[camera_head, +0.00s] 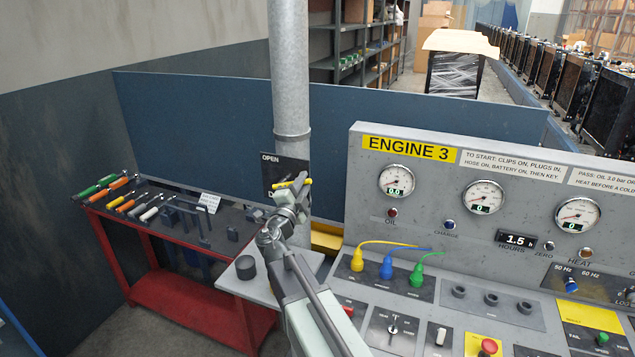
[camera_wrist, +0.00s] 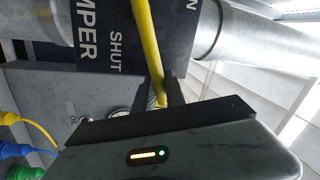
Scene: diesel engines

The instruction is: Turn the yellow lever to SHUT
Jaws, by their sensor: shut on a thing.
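The yellow lever (camera_head: 283,185) sits on a dark label plate (camera_head: 270,168) on the grey vertical pipe (camera_head: 289,75). In the head view it lies nearly level, below the word OPEN; my gripper hides much of the plate. In the wrist view the yellow lever (camera_wrist: 147,40) runs across the dark plate (camera_wrist: 105,50), between the words SHUT and a partly cut-off word ending in N. My gripper (camera_wrist: 160,90) is shut on the lever, with its dark fingers either side of it. My gripper (camera_head: 301,190) also shows at the plate in the head view.
The grey ENGINE 3 panel (camera_head: 450,220) stands close on the right, with yellow, blue and green plugs (camera_head: 387,268) on its desk. A red tool table (camera_head: 190,310) stands at left. A blue partition (camera_head: 200,130) runs behind the pipe.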

